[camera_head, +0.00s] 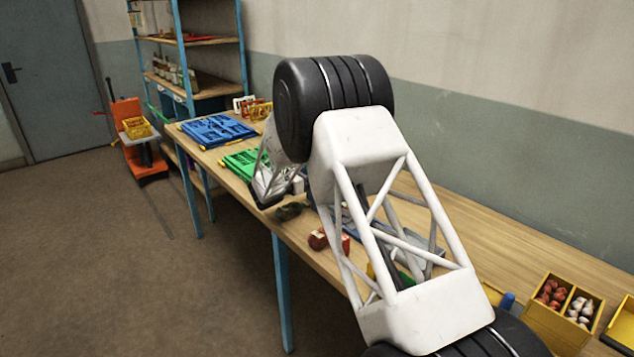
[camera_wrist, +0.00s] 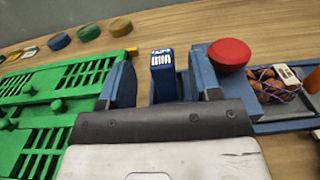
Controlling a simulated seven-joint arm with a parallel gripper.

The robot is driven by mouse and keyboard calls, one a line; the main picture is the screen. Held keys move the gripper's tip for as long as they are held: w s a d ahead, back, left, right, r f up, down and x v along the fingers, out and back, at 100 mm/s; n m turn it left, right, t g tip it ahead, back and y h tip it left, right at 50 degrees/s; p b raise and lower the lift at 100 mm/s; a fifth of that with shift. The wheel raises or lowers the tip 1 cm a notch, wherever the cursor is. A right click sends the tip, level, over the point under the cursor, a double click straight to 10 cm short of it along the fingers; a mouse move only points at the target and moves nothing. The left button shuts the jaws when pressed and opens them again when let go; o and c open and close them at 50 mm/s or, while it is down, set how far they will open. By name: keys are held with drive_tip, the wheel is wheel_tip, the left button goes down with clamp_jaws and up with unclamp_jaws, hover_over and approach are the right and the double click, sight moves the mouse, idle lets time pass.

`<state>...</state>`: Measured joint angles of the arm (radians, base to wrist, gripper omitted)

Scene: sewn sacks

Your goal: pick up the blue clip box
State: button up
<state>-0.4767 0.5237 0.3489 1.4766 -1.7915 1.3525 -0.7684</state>
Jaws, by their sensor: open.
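The blue clip box (camera_wrist: 162,76), a small upright blue block with a white marking on its face, shows in the middle of the wrist view. My gripper (camera_wrist: 160,72) is open, one blue-grey finger to the left of the box and the other to its right. The box appears in the gap between the fingers, with space visible on its left side. I cannot tell how far it is in depth between them. Its lower part is hidden by the gripper body. In the head view my arm hides the box.
A green tray (camera_wrist: 42,108) lies left of my gripper. A red round-topped object (camera_wrist: 229,53) and a netted sack in a blue tray (camera_wrist: 262,113) are close on the right. Several round lids stand behind the green tray. Open wooden table lies beyond the box.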

drive_tip(key=shift+f+x, duration=0.2)
drive_tip(key=shift+x, duration=2.4)
drive_tip(key=c, duration=1)
drive_tip(key=shift+r, duration=0.1)
wheel_tip(320, 180, up, 10)
